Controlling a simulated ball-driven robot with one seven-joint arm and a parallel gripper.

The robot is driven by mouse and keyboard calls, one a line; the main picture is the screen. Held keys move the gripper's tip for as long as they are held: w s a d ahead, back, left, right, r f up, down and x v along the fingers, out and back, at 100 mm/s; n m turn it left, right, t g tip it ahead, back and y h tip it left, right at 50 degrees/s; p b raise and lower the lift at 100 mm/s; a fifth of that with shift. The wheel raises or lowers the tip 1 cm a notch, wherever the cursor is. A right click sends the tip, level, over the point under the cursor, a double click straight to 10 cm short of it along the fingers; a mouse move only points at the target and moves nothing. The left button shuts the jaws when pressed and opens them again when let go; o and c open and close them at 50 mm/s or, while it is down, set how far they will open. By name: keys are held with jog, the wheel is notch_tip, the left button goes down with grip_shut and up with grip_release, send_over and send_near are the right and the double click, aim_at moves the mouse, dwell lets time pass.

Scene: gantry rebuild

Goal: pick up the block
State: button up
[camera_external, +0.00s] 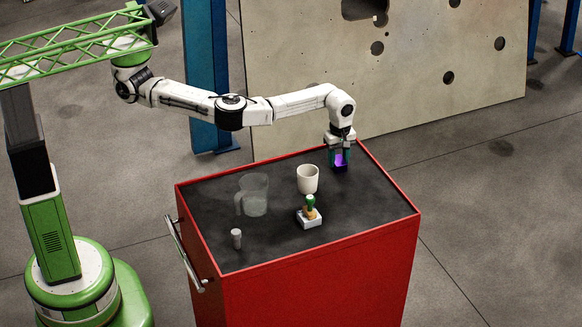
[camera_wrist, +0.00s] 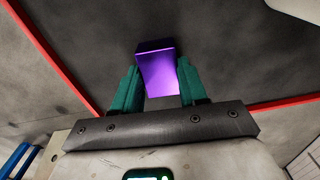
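The purple block (camera_external: 341,160) is at the far right part of the cart top, between the fingers of my gripper (camera_external: 340,163). In the wrist view the block (camera_wrist: 160,73) shows between the two teal fingertips of my gripper (camera_wrist: 160,72), with a finger close along each side. Any gap is too small to tell whether the fingers press on it. My gripper points down from above. The block appears at or very near the dark surface; its underside is hidden.
The red cart (camera_external: 318,262) has a raised rim around its dark top. A white cup (camera_external: 307,179), a clear jug (camera_external: 255,195), a small white base with a green-topped piece (camera_external: 309,215) and a small grey cylinder (camera_external: 236,239) stand there. A large holed panel (camera_external: 400,95) stands behind.

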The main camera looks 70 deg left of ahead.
jog(key=c, duration=0.6)
jog(key=shift+r, duration=0.1)
jog(key=shift+c, duration=0.2)
